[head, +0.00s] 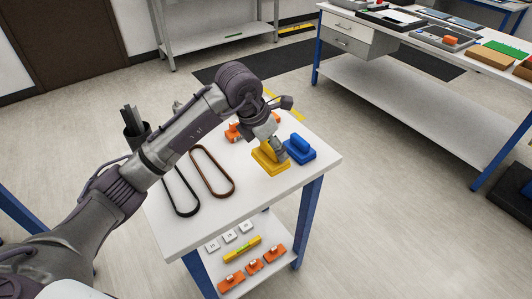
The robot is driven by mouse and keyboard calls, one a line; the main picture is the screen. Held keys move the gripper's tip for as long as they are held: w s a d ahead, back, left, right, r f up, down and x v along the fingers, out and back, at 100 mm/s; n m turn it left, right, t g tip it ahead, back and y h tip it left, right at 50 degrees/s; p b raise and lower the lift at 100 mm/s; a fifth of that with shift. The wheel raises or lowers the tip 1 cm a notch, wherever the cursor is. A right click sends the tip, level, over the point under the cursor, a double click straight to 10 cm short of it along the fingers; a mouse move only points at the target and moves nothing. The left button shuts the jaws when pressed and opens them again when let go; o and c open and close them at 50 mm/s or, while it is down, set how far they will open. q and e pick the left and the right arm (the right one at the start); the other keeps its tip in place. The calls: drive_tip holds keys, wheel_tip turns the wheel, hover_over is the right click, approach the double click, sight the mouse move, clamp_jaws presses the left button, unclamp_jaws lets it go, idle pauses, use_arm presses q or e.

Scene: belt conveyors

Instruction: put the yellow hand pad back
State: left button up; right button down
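The yellow hand pad (265,161) stands on the white top of a small blue-legged table, near its right side. The blue hand pad (300,151) stands just to the right of it. My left gripper (279,151) reaches down at the upper right part of the yellow pad, and its fingers overlap the pad's handle. The fingers are too small and partly hidden to tell whether they are closed on it. My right gripper is out of view.
A black belt (181,195) and a brown belt (212,171) lie on the tabletop (235,205). Orange parts (232,132) sit behind my wrist. A dark holder (134,130) stands at the back left. The lower shelf holds a yellow level (242,249) and orange pieces (253,266).

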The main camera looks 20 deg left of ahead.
sight(266, 144)
use_arm(q)
drive_tip(key=shift+w+a+f, duration=0.85)
drive_tip(key=shift+w+a, duration=0.05)
drive_tip(key=shift+a, duration=0.1)
wheel_tip(266, 144, down, 4)
drive_tip(key=shift+r+p, duration=0.1)
drive_tip(key=shift+p, duration=0.5)
drive_tip(key=shift+f, duration=0.25)
drive_tip(key=o, duration=1.1)
drive_tip(key=shift+r, duration=0.1)
